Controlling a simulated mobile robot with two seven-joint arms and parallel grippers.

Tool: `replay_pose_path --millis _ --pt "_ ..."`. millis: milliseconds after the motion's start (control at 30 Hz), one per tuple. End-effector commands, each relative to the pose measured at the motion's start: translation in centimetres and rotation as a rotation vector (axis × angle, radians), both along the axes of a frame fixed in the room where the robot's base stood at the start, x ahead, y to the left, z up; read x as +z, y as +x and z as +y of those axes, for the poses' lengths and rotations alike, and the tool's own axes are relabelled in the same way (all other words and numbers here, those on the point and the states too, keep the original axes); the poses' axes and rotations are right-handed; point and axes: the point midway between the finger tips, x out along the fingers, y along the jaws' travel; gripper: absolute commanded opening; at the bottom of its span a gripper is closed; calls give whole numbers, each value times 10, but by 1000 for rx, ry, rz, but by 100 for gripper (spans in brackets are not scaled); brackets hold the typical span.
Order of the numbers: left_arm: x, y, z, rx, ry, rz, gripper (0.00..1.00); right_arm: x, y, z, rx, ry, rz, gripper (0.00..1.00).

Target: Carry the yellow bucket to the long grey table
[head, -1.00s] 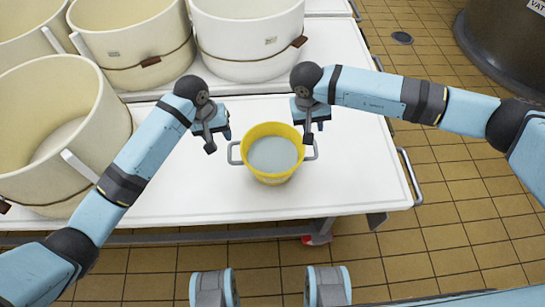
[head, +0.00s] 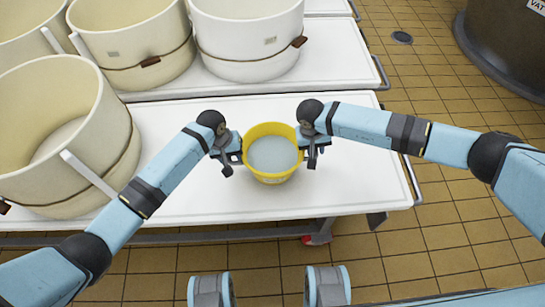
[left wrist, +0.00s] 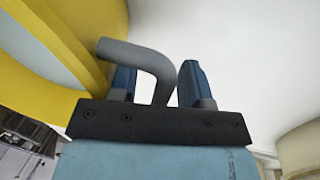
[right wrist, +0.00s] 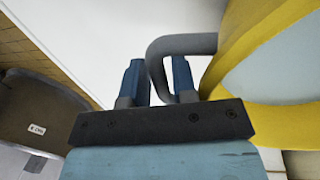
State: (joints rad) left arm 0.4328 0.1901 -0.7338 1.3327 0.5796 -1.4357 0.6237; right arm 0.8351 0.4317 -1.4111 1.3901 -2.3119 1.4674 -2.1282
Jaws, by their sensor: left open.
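The yellow bucket (head: 271,179), with a grey-blue inside, stands upright on the front white table. It has a grey handle on each side. My left gripper (head: 228,160) is at its left handle; in the left wrist view the open fingers (left wrist: 160,85) stand apart on either side of that handle (left wrist: 140,55). My right gripper (head: 313,152) is at the right handle. In the right wrist view the handle (right wrist: 180,43) runs down between the fingers (right wrist: 157,82), with little gap; whether they grip it is unclear. I cannot identify a long grey table.
A large cream tub (head: 60,130) stands at the left of the front white table (head: 340,190). More cream tubs (head: 250,38) stand on the table behind. A large dark vat (head: 505,45) is at the far right. Tiled floor (head: 445,205) is open to the right.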

Motion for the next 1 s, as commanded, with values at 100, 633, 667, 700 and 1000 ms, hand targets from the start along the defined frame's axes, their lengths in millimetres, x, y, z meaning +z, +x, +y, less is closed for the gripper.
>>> replay_pose_path --millis 100,633,667,700,1000 --pt "0 0 0 0 0 0 35 0 0 0 0 0 0 16" --pt "1 0 0 0 0 0 0 1 0 0 0 0 0 0" --pt "1 0 0 0 0 0 0 1 0 0 0 0 0 0" --pt "1 0 0 1 0 0 0 1 0 0 0 0 0 0" --pt "1 0 0 1 0 0 0 1 0 0 0 -1 0 0"
